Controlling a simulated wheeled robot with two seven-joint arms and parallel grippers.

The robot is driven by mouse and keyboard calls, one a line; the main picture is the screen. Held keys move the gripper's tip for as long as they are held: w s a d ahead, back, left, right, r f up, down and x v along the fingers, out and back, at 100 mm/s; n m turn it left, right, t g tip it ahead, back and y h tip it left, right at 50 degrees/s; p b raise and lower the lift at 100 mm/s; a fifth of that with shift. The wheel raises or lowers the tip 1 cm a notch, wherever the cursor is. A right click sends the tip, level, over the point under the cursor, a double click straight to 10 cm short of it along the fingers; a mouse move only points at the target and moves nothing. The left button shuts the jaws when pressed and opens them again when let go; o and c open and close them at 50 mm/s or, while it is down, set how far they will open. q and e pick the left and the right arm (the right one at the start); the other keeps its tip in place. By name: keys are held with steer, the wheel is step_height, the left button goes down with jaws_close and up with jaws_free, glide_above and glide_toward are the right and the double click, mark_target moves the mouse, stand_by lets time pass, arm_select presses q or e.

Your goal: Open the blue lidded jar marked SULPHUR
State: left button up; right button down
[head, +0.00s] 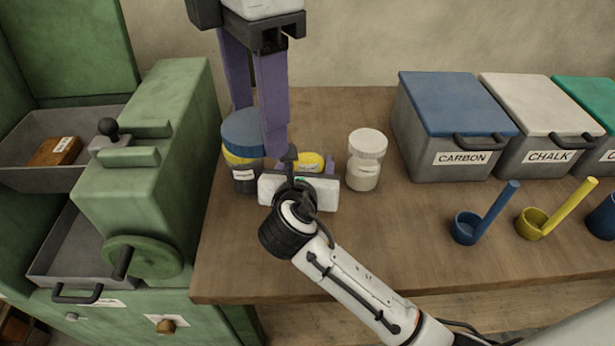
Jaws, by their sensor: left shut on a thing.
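The jar (245,172) with a round blue lid (241,123) stands upright at the table's left end. It has a yellow band under the lid, a dark lower body and a small label too small to read. My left gripper (253,133) comes down from above, its purple fingers shut on the blue lid. My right gripper (300,164) reaches in low from the front, just right of this jar. A yellow thing (308,161) shows at its fingers, mostly hidden. I cannot tell if the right fingers grip it.
A small white-lidded jar (366,165) stands close on the right. Lidded bins CARBON (452,122) and CHALK (538,124) stand farther right, with blue (468,228) and yellow (535,222) scoops before them. A green machine (148,165) borders the left. The front middle table is partly clear.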

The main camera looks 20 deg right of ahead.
steer(key=shift+f, duration=0.25)
steer(key=c, duration=0.6)
jaws_free()
steer(key=shift+f, duration=0.25)
